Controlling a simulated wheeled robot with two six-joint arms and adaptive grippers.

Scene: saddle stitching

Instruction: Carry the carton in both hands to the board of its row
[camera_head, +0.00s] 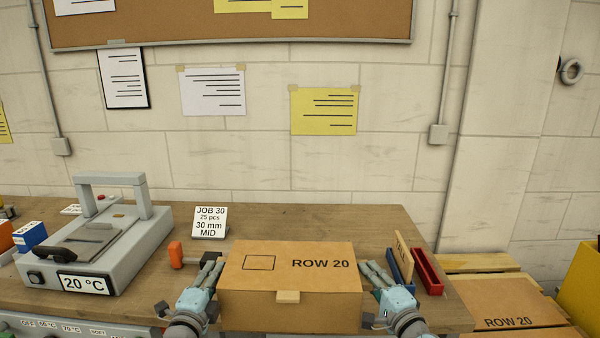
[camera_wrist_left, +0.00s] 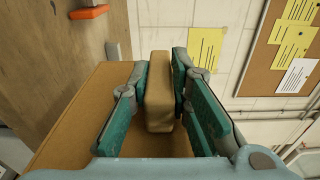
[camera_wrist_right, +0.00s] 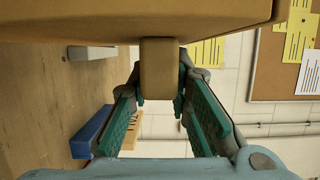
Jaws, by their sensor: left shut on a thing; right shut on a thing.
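The brown carton (camera_head: 290,265), marked ROW 20 with a printed square on top, is between my two grippers in front of the workbench's far side. My left gripper (camera_head: 212,268) is at its left side, shut on a tan block-like handle (camera_wrist_left: 160,90) of the carton. My right gripper (camera_head: 374,270) is at its right side, shut on a similar handle (camera_wrist_right: 158,70); the carton body fills the top of the right wrist view (camera_wrist_right: 150,18). The carton looks level. A brown board (camera_head: 505,295) marked ROW 20 lies at the lower right, partly cut off.
The wooden workbench (camera_head: 320,220) carries a grey sealer-like machine (camera_head: 110,235) marked 20 °C, a JOB 30 card (camera_head: 209,221), an orange-handled tool (camera_head: 176,254) and a red tray (camera_head: 428,270) by the right gripper. A wooden pallet (camera_head: 470,262) and a yellow bin (camera_head: 582,285) are at the right.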

